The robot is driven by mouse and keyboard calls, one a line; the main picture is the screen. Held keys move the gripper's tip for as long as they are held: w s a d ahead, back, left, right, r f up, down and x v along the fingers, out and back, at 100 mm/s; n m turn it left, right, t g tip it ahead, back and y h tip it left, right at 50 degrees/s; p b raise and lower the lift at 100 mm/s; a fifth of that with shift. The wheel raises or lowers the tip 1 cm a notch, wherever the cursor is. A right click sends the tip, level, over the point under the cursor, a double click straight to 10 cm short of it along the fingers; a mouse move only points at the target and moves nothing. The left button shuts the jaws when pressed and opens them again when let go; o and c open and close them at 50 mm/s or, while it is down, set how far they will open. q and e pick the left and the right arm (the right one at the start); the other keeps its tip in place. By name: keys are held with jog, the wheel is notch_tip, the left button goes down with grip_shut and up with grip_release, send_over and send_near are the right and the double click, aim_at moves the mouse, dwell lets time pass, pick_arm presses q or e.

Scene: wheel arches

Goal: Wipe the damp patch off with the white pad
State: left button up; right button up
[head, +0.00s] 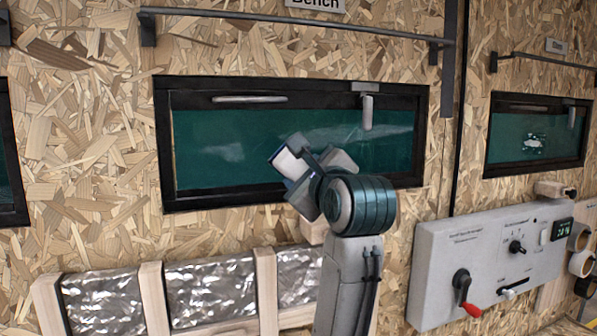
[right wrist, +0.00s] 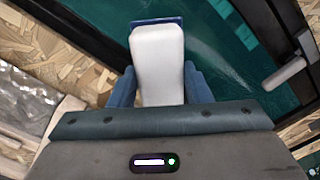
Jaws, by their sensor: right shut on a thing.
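My right gripper (head: 308,172) is shut on the white pad (head: 290,163) in front of the wide dark-framed window (head: 225,178). In the right wrist view the white pad (right wrist: 158,65) stands out between the blue fingers, with a blue edge at its far end. Whether it touches the pane I cannot tell. A speckled whitish patch (head: 535,143), which looks like the damp patch, is on the smaller right window (head: 505,150). The wide pane also has soft pale smears, perhaps reflections. My left gripper is not in view.
A dark rail (head: 300,21) runs above the wide window, and a handle (head: 367,112) sticks out at its upper right. A grey control box (head: 490,260) with a red-handled switch juts out at lower right. Foil panels (head: 210,291) between wooden battens line the lower wall.

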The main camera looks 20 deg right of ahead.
dwell(0.3)
jog(key=shift+s, duration=1.6)
jog(key=shift+w+f, duration=0.1)
